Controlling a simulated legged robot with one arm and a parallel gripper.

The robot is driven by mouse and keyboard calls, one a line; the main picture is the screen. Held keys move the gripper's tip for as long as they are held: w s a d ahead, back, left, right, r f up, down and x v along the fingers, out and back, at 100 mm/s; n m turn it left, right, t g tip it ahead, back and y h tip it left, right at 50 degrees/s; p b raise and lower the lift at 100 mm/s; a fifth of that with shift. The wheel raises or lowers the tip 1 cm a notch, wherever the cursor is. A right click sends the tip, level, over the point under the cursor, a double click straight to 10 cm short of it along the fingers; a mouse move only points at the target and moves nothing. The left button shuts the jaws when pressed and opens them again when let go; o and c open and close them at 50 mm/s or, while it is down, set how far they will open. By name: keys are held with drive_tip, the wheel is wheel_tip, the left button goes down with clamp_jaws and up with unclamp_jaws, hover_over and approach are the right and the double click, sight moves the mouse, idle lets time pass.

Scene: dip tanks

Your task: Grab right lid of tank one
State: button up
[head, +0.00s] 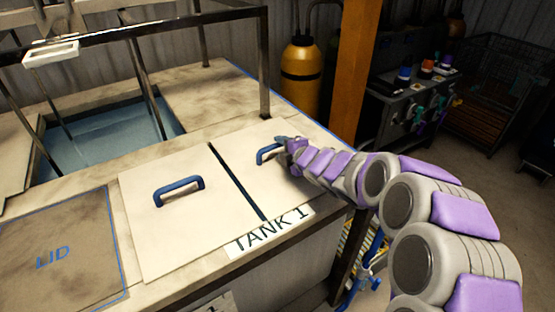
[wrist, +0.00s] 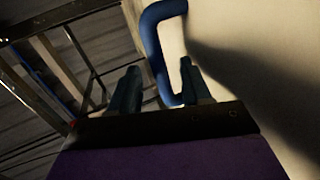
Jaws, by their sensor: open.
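Tank one's right lid (head: 264,186) is a flat cream panel, closed on the tank top beside the left lid (head: 170,225). A "TANK 1" label (head: 270,229) is at the front edge. The right lid's blue handle (head: 264,153) is partly covered by my gripper (head: 282,142). In the wrist view, the handle (wrist: 154,45) runs between the two dark fingers of my gripper (wrist: 160,78). The fingers are apart, one on each side of the handle bar. The right finger is close to the handle's lower end; I cannot tell whether they touch.
An open tank with blue liquid (head: 105,138) lies behind, under a dark metal frame (head: 150,32). A mat marked "LID" (head: 60,250) is at the left. An orange post (head: 355,75) and a yellow cylinder (head: 301,75) stand behind my arm.

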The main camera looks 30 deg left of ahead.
sight(278, 146)
drive_tip(key=x, duration=0.4)
drive_tip(key=shift+s+a, duration=0.25)
drive_tip(key=shift+d+r, duration=0.1)
drive_tip(key=shift+d, duration=0.35)
drive_tip(key=shift+c, duration=1)
drive_tip(key=shift+a, duration=0.2)
clamp_jaws()
